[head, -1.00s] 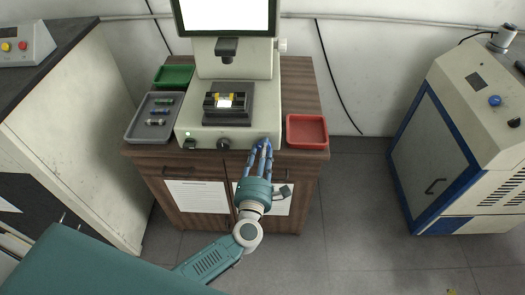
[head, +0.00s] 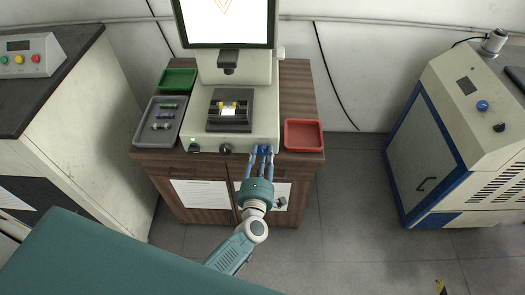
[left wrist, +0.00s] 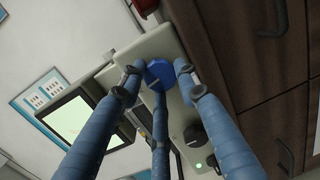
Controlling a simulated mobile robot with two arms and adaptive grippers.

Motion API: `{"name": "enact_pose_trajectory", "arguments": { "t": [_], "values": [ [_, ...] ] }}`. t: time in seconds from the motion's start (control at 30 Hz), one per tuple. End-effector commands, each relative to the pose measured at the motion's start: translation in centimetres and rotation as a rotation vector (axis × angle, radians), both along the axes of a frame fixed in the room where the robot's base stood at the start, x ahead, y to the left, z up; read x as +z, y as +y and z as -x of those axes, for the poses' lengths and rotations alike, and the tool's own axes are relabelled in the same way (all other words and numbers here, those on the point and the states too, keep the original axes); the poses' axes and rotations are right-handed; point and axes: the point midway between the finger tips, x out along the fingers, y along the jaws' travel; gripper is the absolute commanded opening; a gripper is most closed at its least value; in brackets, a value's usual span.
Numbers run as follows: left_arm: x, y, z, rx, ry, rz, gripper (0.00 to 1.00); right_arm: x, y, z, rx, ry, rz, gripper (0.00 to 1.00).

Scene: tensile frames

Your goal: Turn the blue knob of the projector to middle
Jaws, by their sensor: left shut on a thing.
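The projector (head: 207,128) is a cream machine with a lit screen (head: 228,20) on top, standing on a brown cabinet. Its blue knob (left wrist: 160,73) is at the right end of the front panel. In the left wrist view it sits between the fingertips, its pointer mark too small to read surely. My left gripper (head: 262,150) is shut on the blue knob, reaching it from the front. In the head view the blue fingers largely hide the knob. My right gripper is not in view.
Two black knobs, one (head: 226,149) beside the gripper, are on the same panel. A red tray (head: 304,148) lies right of the projector. A green tray (head: 178,80) and a grey tray (head: 143,134) with small specimens lie left. Open floor lies right of the cabinet.

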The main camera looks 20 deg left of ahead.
Motion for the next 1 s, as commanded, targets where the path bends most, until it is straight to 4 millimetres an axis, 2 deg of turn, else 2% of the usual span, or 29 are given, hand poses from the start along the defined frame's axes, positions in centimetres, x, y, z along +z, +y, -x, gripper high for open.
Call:
{"name": "enact_pose_trajectory", "arguments": {
  "t": [0.1, 0.4, 0.93, 0.97, 1.0],
  "values": [
    [-0.3, 0.2, 0.3, 0.004, 0.029, -0.067, 0.06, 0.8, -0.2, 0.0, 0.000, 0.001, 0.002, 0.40],
    [-0.4, 0.3, 0.3, 0.004, 0.057, -0.169, 0.06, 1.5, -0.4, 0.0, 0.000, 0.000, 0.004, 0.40],
    [-0.4, 0.4, 0.3, 0.007, 0.062, -0.188, 0.06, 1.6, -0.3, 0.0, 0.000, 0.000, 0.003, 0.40],
    [-0.4, 0.4, 0.3, 0.007, 0.062, -0.188, 0.38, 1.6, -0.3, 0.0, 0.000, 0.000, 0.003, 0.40],
    [-0.4, 0.4, 0.3, 0.007, 0.062, -0.188, 0.46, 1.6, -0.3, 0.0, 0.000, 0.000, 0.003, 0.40]
  ]
}}
